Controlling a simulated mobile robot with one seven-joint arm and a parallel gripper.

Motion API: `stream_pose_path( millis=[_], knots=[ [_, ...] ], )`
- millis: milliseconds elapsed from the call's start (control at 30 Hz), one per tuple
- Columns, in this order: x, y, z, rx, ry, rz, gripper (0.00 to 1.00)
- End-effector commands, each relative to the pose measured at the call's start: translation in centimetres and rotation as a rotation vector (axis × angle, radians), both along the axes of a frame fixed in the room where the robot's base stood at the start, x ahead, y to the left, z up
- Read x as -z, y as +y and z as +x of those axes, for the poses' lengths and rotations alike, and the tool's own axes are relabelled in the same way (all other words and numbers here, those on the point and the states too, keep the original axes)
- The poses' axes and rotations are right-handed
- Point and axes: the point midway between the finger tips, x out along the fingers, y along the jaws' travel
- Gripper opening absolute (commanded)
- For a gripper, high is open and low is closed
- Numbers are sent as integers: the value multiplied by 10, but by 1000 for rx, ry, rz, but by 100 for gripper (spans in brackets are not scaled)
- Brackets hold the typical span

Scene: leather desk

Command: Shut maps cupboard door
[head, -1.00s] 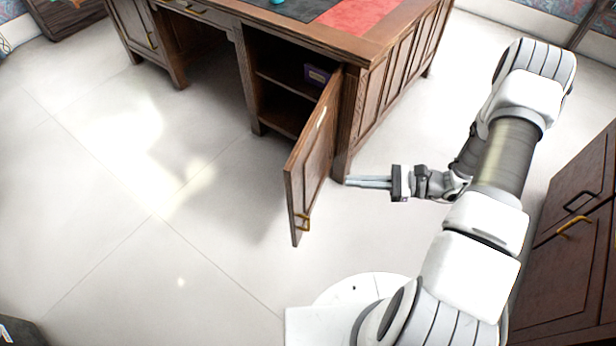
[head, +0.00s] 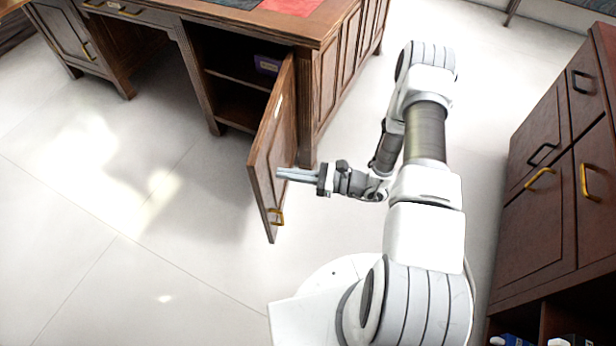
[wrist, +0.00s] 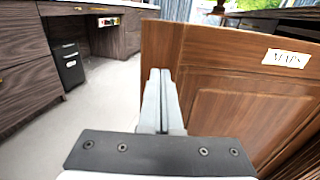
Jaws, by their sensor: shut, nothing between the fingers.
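The maps cupboard door (head: 268,160) is a brown wooden panel with a brass handle (head: 276,216), standing wide open from the right pedestal of the desk. In the wrist view the door (wrist: 240,95) fills the right side and carries a white label reading MAPS (wrist: 286,58). My gripper (head: 280,174) is shut and empty, its fingers pointing left at the door's right-hand face. In the wrist view the fingertips (wrist: 160,75) overlap the door near its free edge. I cannot tell whether they touch it.
The open cupboard (head: 235,85) has a shelf with a purple box (head: 267,65) on it. The desk (head: 300,35) stands behind. A dark cabinet (head: 560,170) with handles is at the right. The floor (head: 130,220) left of the door is clear.

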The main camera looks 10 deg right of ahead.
Motion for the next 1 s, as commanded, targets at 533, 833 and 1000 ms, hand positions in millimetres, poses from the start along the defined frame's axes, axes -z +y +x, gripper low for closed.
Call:
stream_pose_path(
  millis=[533,833,1000],
  knots=[
    [0,36,15,0,-1,-1,0],
    [0,37,15,4,-1,-1,0],
    [0,46,18,22,0,0,0]
  ],
)
